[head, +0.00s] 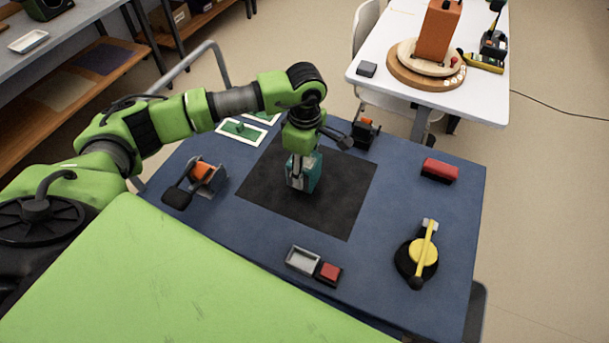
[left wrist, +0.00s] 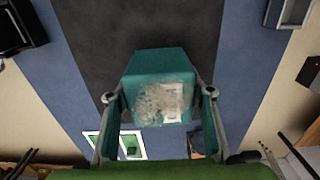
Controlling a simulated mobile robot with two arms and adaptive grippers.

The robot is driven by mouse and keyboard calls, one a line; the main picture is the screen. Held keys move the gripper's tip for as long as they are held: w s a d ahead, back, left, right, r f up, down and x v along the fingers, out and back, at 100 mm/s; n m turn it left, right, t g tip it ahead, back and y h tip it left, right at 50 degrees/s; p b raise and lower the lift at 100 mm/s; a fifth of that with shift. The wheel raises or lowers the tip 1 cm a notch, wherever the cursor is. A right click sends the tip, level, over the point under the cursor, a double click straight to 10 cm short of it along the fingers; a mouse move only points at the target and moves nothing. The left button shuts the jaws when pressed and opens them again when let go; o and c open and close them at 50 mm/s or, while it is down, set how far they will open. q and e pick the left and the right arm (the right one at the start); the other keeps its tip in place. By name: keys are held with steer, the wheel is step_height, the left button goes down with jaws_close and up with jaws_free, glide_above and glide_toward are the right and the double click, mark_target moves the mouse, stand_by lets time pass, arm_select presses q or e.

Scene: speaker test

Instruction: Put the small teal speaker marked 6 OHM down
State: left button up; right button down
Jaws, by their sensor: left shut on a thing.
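The small teal speaker (head: 314,174) is between the fingers of my left gripper (head: 297,172), over the black mat (head: 345,205) on the blue table. The left wrist view shows the speaker (left wrist: 155,62) with a finger of the left gripper (left wrist: 159,95) on each side, shut on it. Its near face has a pale scuffed patch and a whitish label; I cannot read any marking. I cannot tell whether its underside touches the mat. My right gripper is not in view.
Green-and-white framed cards (head: 241,131) lie beyond the mat. An orange-and-grey device (head: 205,176) stands left, a grey tray (head: 303,261) and red block (head: 330,271) in front, a red-and-black block (head: 440,168) and yellow-armed device (head: 424,253) right. Bare mat shows right of the gripper.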

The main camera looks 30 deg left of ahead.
arm_select(q)
steer(key=shift+f+b, duration=0.55)
steer(key=shift+f, duration=0.95)
steer(key=shift+f, duration=0.1)
steer(key=o, duration=1.6)
steer(key=shift+s, duration=0.1)
steer(key=shift+r, duration=0.25)
step_height(320, 180, up, 12)
steer(key=shift+f+b, duration=0.15)
steer(key=shift+b, duration=0.9)
